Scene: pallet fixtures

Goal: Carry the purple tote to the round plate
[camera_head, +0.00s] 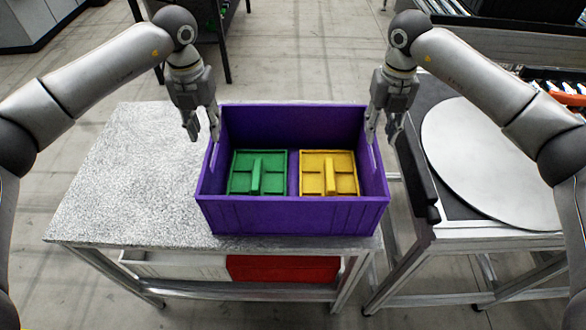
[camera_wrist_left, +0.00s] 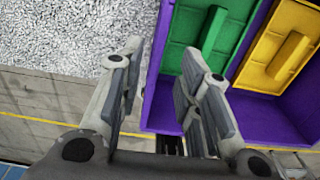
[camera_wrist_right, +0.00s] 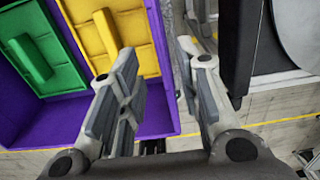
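The purple tote (camera_head: 300,218) stands upright on the speckled table, holding a green insert (camera_head: 243,186) and a yellow insert (camera_head: 345,184) side by side. The round plate (camera_head: 480,165) is a flat grey disc on the right-hand stand, bare where visible. My left gripper (camera_head: 203,132) is open at the tote's left wall, one finger outside and one inside. My right gripper (camera_head: 381,132) is open at the right wall, likewise with a finger on each side. In both wrist views the fingers are apart. I cannot tell whether they touch the walls.
The speckled table (camera_head: 120,180) is clear left of the tote. A gap separates it from the stand. A black bar (camera_head: 417,180) lies along the stand's near left edge. A white bin (camera_head: 175,265) and a red bin (camera_head: 283,268) sit beneath the table.

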